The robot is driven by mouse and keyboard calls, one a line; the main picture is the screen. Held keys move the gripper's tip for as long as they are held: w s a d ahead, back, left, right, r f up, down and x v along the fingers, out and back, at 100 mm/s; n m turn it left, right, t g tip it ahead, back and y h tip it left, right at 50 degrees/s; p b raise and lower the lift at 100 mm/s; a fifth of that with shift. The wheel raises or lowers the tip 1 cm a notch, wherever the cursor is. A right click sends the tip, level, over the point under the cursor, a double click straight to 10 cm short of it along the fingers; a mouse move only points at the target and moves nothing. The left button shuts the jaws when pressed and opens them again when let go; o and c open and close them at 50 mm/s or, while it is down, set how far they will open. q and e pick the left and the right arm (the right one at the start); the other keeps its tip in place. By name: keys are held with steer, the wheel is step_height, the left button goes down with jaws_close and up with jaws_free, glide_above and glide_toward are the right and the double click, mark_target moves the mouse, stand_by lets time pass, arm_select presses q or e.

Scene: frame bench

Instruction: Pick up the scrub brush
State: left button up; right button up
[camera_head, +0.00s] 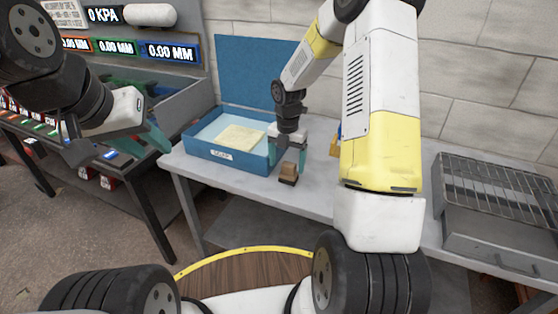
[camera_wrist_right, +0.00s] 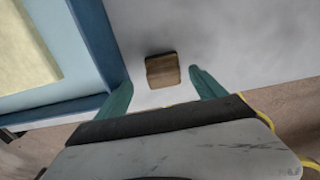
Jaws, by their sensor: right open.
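The scrub brush (camera_head: 289,172) is a small brown wooden block with a dark underside, standing on the grey bench near its front edge. My right gripper (camera_head: 289,160) is open above the brush, its teal fingers pointing down. In the right wrist view the brush (camera_wrist_right: 163,71) shows between the two spread fingertips (camera_wrist_right: 162,82), slightly beyond them, touching neither and with nothing held. My left gripper (camera_head: 150,150) is at the left, away from the brush, and its jaw opening is not clear.
A blue open box (camera_head: 242,160) with a label and a yellowish cloth (camera_head: 241,138) stands just left of the brush. A metal rack (camera_head: 495,190) is on the bench's right. My right arm hides the bench's middle. A gauge panel and a bin are at the left.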

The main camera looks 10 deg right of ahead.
mark_target(288, 174)
steer(key=f, duration=0.4)
steer(key=shift+s+d+f, duration=0.15)
steer(key=shift+s+f, duration=0.15)
steer(key=shift+f, duration=0.05)
steer(key=c, duration=1.5)
steer(key=shift+c, duration=0.2)
steer(key=shift+r, duration=0.1)
steer(key=shift+r, duration=0.55)
step_height(288, 174, up, 2)
steer(key=shift+r, duration=0.2)
steer(key=s+a, duration=0.3)
steer(key=s, duration=0.4)
steer(key=s+a+r, duration=0.1)
steer(key=s+a, duration=0.2)
steer(key=s, duration=0.5)
steer(key=shift+r, duration=0.15)
